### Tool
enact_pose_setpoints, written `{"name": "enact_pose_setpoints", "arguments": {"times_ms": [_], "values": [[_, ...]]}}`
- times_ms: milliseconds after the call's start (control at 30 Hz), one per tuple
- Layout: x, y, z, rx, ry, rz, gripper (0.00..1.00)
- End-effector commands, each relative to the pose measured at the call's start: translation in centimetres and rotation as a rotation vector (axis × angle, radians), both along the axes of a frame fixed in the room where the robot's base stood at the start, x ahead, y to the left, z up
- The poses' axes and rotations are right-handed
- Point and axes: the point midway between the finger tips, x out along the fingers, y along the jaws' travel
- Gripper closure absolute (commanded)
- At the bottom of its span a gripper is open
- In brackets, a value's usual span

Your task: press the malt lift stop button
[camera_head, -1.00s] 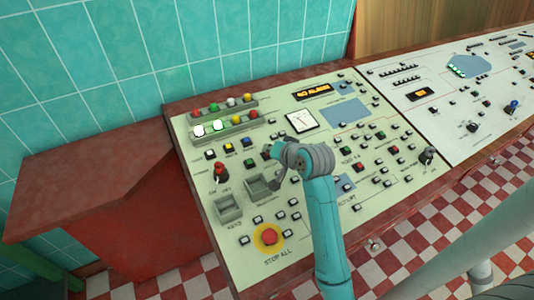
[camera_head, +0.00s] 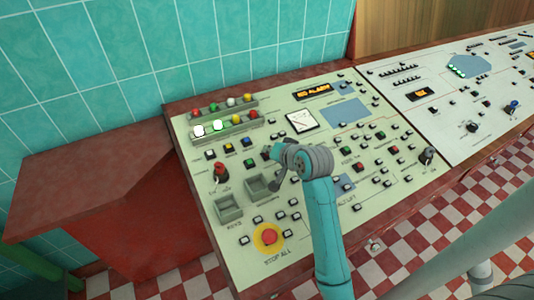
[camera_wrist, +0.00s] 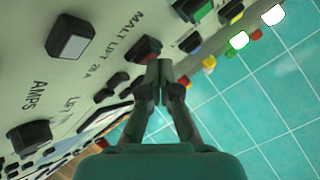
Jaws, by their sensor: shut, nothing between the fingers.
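In the wrist view, the lettering MALT LIFT runs beside a dark-framed button with a red face (camera_wrist: 148,48). I take it as the malt lift stop button. A green button (camera_wrist: 202,8) is farther up the same panel. My gripper (camera_wrist: 160,66) is shut and empty, with its fingertips together right by the red button. I cannot tell whether they touch it. In the head view, my arm's wrist hangs over the left panel, and the fingers are small and hard to make out there.
The pale control panel (camera_head: 205,265) carries many buttons, a red knob (camera_head: 220,172), grey trays (camera_head: 228,208) and a red mushroom button on yellow (camera_head: 268,237). A white square button (camera_wrist: 70,40) is near in the wrist view. A teal tiled wall (camera_head: 130,60) stands behind.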

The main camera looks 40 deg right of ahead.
Motion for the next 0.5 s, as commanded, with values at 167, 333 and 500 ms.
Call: {"name": "enact_pose_setpoints", "arguments": {"times_ms": [167,333,500], "values": [[0.0,0.01,-0.05,0.001,0.001,0.001,1.0],[-0.01,0.02,0.03,0.001,0.001,0.001,1.0],[-0.12,0.04,0.62,0.0,0.0,0.0,1.0]]}}
